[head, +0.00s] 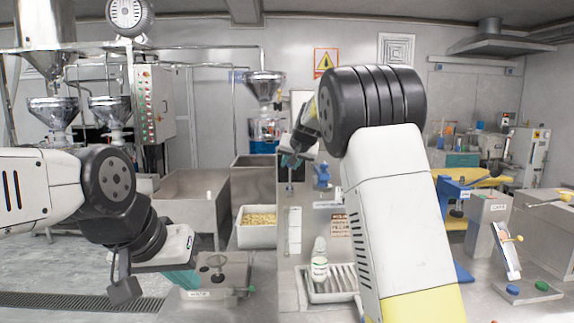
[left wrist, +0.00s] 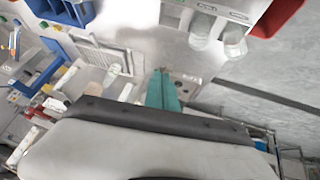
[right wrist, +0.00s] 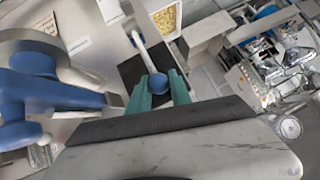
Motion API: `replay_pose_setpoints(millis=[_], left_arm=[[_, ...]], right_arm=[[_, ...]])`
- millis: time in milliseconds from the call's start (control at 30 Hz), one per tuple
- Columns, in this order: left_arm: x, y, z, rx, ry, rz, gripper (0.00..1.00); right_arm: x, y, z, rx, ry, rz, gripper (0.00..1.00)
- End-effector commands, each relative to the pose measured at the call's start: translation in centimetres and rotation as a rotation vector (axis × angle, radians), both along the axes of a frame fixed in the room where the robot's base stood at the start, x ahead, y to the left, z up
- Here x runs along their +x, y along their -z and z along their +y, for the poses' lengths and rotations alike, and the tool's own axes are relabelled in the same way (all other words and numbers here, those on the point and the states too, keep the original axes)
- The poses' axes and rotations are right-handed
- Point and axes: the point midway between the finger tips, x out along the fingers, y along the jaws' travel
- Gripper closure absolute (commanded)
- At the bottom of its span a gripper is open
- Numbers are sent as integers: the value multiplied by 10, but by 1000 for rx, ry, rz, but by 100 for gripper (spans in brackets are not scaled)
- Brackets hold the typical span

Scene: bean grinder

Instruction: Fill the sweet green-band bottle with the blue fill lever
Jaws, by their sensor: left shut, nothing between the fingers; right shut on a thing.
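A white bottle with a green band (head: 319,266) stands upright on the ribbed drip tray in the head view. A small pale bottle, seemingly the same one, shows in the left wrist view (left wrist: 112,74). My right gripper (right wrist: 160,88) is shut on the blue ball knob (right wrist: 158,82) of a pale lever (right wrist: 142,50). In the head view my right gripper (head: 291,160) is at the back, above and behind the bottle, and the knob is hard to make out. My left gripper (head: 186,283) is shut and empty, low on the left, apart from the bottle; its teal fingers are together in the left wrist view (left wrist: 162,92).
The drip tray (head: 312,297) sits on the counter's front. A bin of beans (head: 257,228) stands behind left. A large blue fitting (right wrist: 45,95) is close left of my right gripper. Blue and green buttons (head: 513,289) are at the right.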

Motion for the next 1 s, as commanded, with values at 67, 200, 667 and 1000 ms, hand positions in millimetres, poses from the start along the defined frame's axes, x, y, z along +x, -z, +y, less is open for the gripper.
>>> replay_pose_setpoints(millis=[67,200,667,1000], left_arm=[[0,0,0,0,0,0,100],[0,0,0,0,0,0,100],[32,-6,5,94,73,-88,100],[187,-49,-17,617,560,-574,100]], right_arm=[[0,1,0,0,1,8,100],[0,2,0,0,0,10,100],[0,3,1,-1,-1,12,100],[-1,3,1,-1,-2,14,100]])
